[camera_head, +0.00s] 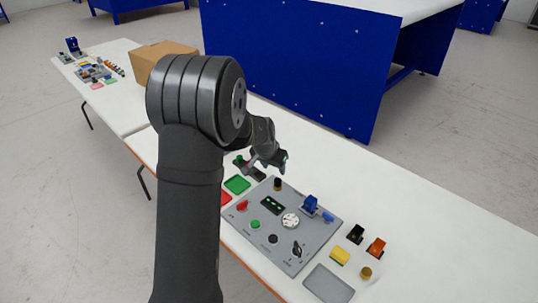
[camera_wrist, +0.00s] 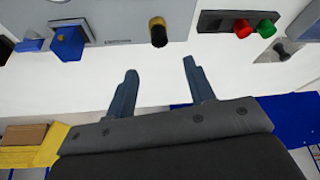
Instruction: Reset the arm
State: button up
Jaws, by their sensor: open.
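My gripper (camera_wrist: 158,88) is open and empty in the wrist view, its two fingers apart with only white table between them. In the head view my gripper (camera_head: 264,164) hangs over the table, behind the grey control panel (camera_head: 245,221). My arm fills the middle of the head view and hides part of the table. In the wrist view a black and gold knob (camera_wrist: 158,32) is just ahead of the fingertips, apart from them.
The panel carries a blue switch (camera_head: 311,205), a dial (camera_head: 290,220) and several buttons. A cardboard box (camera_head: 160,54) stands behind my arm. The table's right part is clear.

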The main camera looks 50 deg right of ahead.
aim_at(278, 179)
jog(key=v, duration=0.8)
jog(key=x, duration=1.7)
jog(key=shift+f, duration=0.1)
jog(key=v, duration=1.8)
jog(key=x, duration=1.7)
jog(key=shift+d+f, duration=0.1)
jog(key=shift+f, duration=0.25)
notch_tip(278, 179, up, 8)
jog(key=shift+d+f, duration=0.1)
jog(key=shift+o, duration=0.4)
